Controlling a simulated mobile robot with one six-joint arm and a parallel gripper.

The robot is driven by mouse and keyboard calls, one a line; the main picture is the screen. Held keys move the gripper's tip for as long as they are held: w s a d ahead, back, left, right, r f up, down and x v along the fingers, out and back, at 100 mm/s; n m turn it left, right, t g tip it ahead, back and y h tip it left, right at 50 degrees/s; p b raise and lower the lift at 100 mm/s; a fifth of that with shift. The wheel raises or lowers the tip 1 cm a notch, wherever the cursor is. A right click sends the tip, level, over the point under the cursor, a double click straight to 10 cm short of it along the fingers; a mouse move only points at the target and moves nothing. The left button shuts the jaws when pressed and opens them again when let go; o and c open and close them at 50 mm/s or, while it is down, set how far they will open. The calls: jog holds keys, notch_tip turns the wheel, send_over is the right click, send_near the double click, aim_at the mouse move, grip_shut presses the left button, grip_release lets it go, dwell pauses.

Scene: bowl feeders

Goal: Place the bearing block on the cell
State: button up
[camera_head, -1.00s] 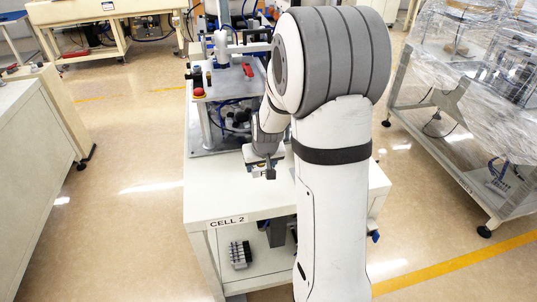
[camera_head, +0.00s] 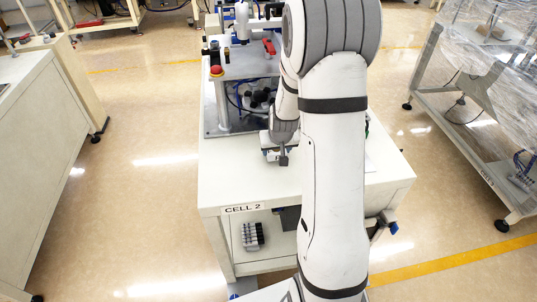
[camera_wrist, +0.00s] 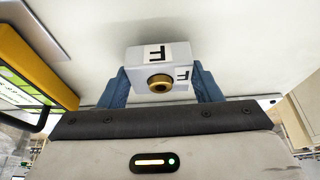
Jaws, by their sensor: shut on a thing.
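The bearing block (camera_wrist: 141,58) is a pale block with black F marks and a brass-ringed bore, seen in the wrist view. My gripper (camera_wrist: 161,80) is shut on it, with a blue finger on each side. In the head view my gripper (camera_head: 281,157) is low over the white top of the cell (camera_head: 235,182), labelled CELL 2, in front of the machine. The block is hard to make out there. The cell top (camera_wrist: 255,35) also shows behind the block in the wrist view. I cannot tell whether the block touches it.
A machine with a red button (camera_head: 215,71) and a raised plate stands on the back of the cell. The cell's front left top is clear. A yellow-framed panel (camera_wrist: 42,60) is at left in the wrist view. A wrapped rack (camera_head: 480,110) stands to the right.

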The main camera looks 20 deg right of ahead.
jog(key=shift+f, duration=0.55)
jog(key=shift+f, duration=0.2)
jog(key=o, duration=1.1)
jog(key=shift+r, duration=0.1)
jog(key=shift+o, duration=0.2)
